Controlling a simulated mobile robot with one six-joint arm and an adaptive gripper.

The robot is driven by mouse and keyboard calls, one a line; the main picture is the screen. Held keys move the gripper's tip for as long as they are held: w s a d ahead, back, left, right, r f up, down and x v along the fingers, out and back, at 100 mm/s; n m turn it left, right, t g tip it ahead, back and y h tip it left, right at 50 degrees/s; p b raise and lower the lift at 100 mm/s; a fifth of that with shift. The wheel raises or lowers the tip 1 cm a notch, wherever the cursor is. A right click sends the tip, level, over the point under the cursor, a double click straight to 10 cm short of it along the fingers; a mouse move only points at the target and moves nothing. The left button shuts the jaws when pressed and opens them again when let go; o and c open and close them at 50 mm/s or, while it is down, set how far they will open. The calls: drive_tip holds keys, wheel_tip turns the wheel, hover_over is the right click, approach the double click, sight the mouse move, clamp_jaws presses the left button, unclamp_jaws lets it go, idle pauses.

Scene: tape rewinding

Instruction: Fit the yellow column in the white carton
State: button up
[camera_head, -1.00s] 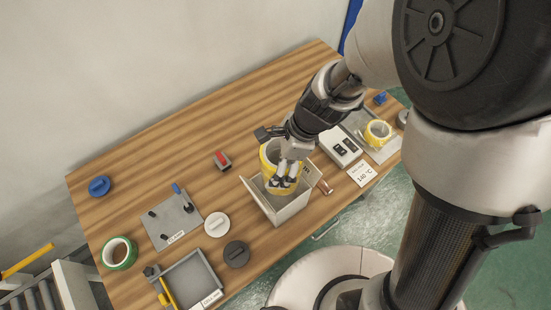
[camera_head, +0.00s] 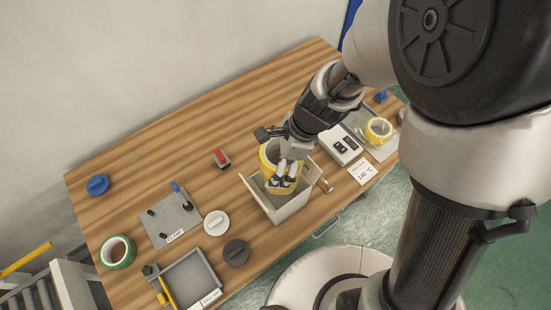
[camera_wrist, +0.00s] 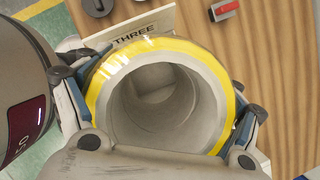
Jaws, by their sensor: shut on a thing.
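The yellow column (camera_head: 268,155) is a hollow roll with a yellow outside and a pale inner bore. My gripper (camera_head: 285,178) is shut on it, with the fingers on its near side in the head view. The column is at the mouth of the white carton (camera_head: 288,213), partly inside its opening; how deep it sits is hidden. In the wrist view my gripper (camera_wrist: 160,115) has a finger on either side of the column (camera_wrist: 112,62), and I look down its bore. A carton flap marked THREE (camera_wrist: 140,30) shows behind it.
A white disc (camera_head: 216,223), a dark disc (camera_head: 236,253) and a grey tray (camera_head: 190,280) lie left of the carton. A red-topped block (camera_head: 221,158) stands behind. A white switch box (camera_head: 341,146) and another yellow roll (camera_head: 378,130) are at right. The table's back is clear.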

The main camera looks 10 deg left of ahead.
wheel_tip(320, 180, down, 6)
drive_tip(key=b, duration=0.5)
drive_tip(key=shift+f, duration=0.25)
drive_tip(key=shift+f, duration=0.15)
idle(0.5)
